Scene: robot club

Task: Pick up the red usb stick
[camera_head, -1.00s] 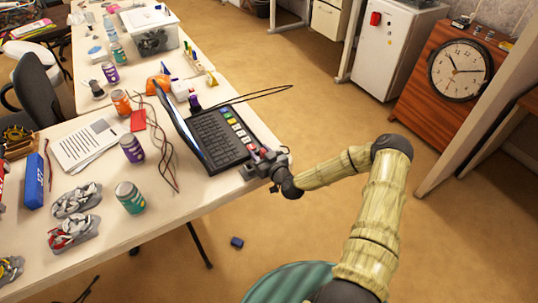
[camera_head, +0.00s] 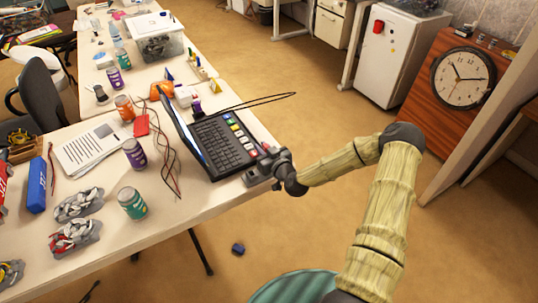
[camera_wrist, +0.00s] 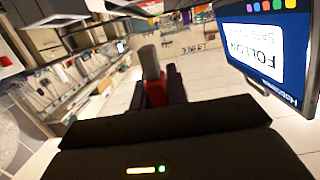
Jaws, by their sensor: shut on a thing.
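The red usb stick (camera_wrist: 156,94) is between the fingers of my gripper (camera_wrist: 160,85) in the wrist view. Its grey plug end points up and away from the palm, and its lower part is hidden by the gripper body. In the head view my gripper (camera_head: 262,168) is at the table's right edge, just right of the open laptop (camera_head: 220,144). A small red patch shows by the fingers there, too small to make out well. The gripper is shut on the stick.
The table (camera_head: 185,218) carries cans, papers, cables and a blue box (camera_head: 37,186) to the left. The laptop screen (camera_wrist: 268,50) is close by on the right in the wrist view. A small dark block (camera_head: 238,249) lies on the floor.

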